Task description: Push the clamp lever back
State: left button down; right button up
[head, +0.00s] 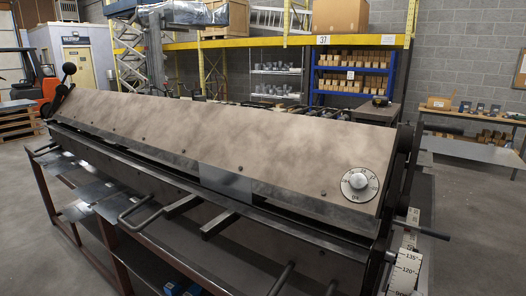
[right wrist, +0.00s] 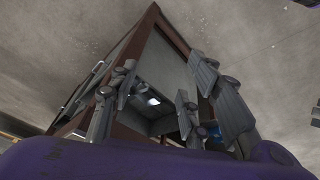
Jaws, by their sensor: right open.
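The bending machine fills the head view, with a long beige clamping beam (head: 200,135) across it. A clamp lever with a black ball knob (head: 69,69) stands at the far left end of the beam, tilted up. Another dark handle (head: 443,129) sticks out at the right end; I cannot tell whether it also clamps. My right gripper (right wrist: 162,78) shows in the right wrist view with its fingers spread, empty and touching nothing. Beyond the fingers is a stand with a reddish-brown frame (right wrist: 166,30). No clamp lever shows there. Neither gripper shows in the head view.
A round dial (head: 360,184) sits on the beam's right part, and an angle scale (head: 406,270) is at the lower right. Bar handles (head: 137,211) jut from the front. A sheet-metal piece (head: 226,182) lies under the beam edge. Shelves and a workbench (head: 470,150) stand behind.

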jog(key=w+a+f+t, duration=0.2)
jog(key=f, duration=0.3)
jog(key=w+a+f+t+y, duration=0.1)
jog(key=w+f+t, duration=0.2)
jog(key=f, duration=0.2)
jog(key=shift+w+a, duration=0.15)
jog(key=shift+a, duration=0.25)
